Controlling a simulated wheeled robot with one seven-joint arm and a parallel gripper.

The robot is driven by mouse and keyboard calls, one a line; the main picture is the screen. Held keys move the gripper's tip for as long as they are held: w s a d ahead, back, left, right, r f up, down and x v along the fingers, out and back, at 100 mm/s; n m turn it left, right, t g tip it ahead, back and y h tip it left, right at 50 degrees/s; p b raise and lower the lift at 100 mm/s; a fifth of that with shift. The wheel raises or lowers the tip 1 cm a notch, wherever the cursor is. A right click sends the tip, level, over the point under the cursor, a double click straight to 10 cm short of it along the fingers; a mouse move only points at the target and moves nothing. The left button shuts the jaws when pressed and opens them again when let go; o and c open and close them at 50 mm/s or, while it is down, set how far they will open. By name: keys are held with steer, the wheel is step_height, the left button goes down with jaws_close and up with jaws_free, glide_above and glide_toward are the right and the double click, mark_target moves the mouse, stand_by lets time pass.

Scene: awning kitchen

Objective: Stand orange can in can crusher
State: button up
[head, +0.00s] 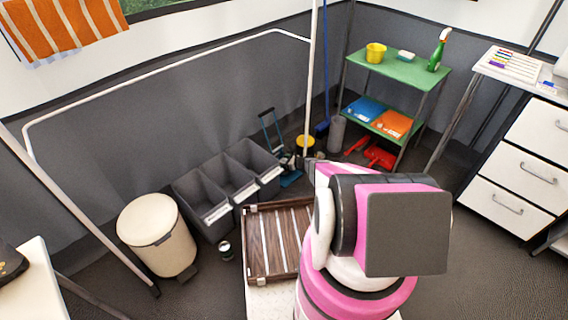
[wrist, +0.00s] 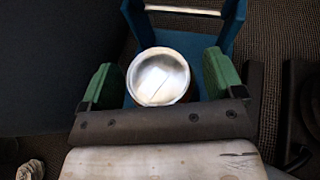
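A can with a bare silver top (wrist: 158,77) stands between my gripper's green fingers (wrist: 160,83) in the wrist view. Only a sliver of its side shows, so its orange colour is hard to confirm. The fingers are apart, with a visible gap on the right and a narrower one on the left. The blue can crusher (wrist: 230,28) frames the can, which appears upright within it; its bottom contact is hidden.
Three grey bins (head: 204,199) stand left of the crusher, with a cream pedal bin (head: 155,228) farther left. A green shelf (head: 402,66) stands behind right.

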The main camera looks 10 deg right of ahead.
steer(key=shift+r, duration=0.15)
steer(key=shift+s+d+r, duration=0.2)
steer(key=v, duration=1.1)
steer(key=s+a+r+n+g+h, duration=0.1)
steer(key=s+a+r+n+g, duration=0.2)
steer(key=r, duration=0.4)
steer(key=s+a+r+n+g+h, duration=0.1)
steer(key=s+a+r+n, duration=0.2)
steer(key=s+r+n, duration=0.3)
steer(key=s+a+r+n+g, duration=0.2)
steer(key=s+a+r+n, duration=0.15)
steer(key=r, duration=0.35)
steer(key=s+r+n+g+h, duration=0.1)
steer(key=s+r+n+h, duration=0.8)
steer(key=s+r, duration=0.9)
step_height(320, 180, up, 3)
steer(key=n, duration=0.3)
steer(key=shift+s+d+r+g, duration=0.2)
steer(key=shift+s+d+g, duration=0.1)
steer(key=shift+s+d, duration=0.1)
steer(key=shift+w+n, duration=0.2)
steer(key=shift+n, duration=0.15)
